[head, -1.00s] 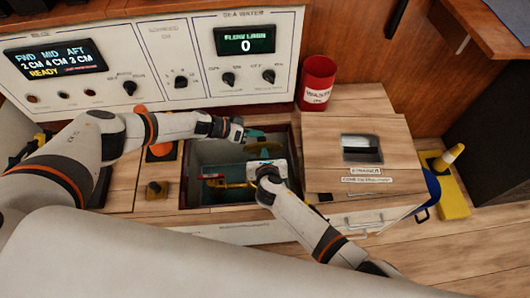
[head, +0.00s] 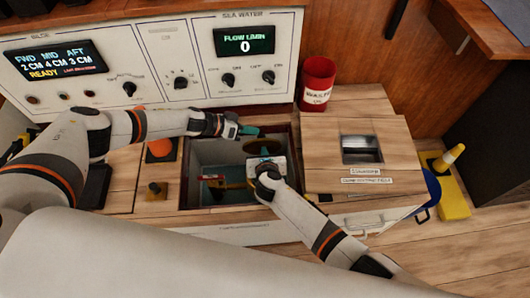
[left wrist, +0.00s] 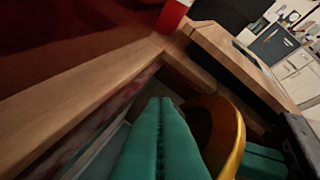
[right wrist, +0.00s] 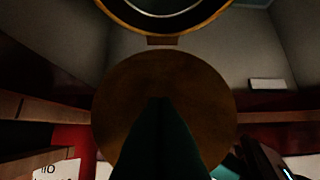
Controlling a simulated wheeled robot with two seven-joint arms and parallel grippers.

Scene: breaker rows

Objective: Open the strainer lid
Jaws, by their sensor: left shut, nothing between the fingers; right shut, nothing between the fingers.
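The strainer sits in a sunken compartment in the counter. A round brown disc with a yellow rim, apparently the strainer lid (head: 262,147), shows at the compartment's back right; its rim (left wrist: 237,135) is also in the left wrist view. In the right wrist view the disc (right wrist: 160,75) faces the camera, below a brass-rimmed round opening (right wrist: 165,14). My left gripper (head: 250,131) is shut and empty above the back edge, just beside the rim. My right gripper (head: 270,165) is shut and empty inside the compartment, its green fingertips (right wrist: 160,100) in front of the disc. Contact is unclear.
A red and yellow part (head: 215,181) lies inside at the left. A red waste bin (head: 317,80) and a raised wooden cabinet top (head: 330,140) stand to the right. A control panel (head: 165,55) rises behind.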

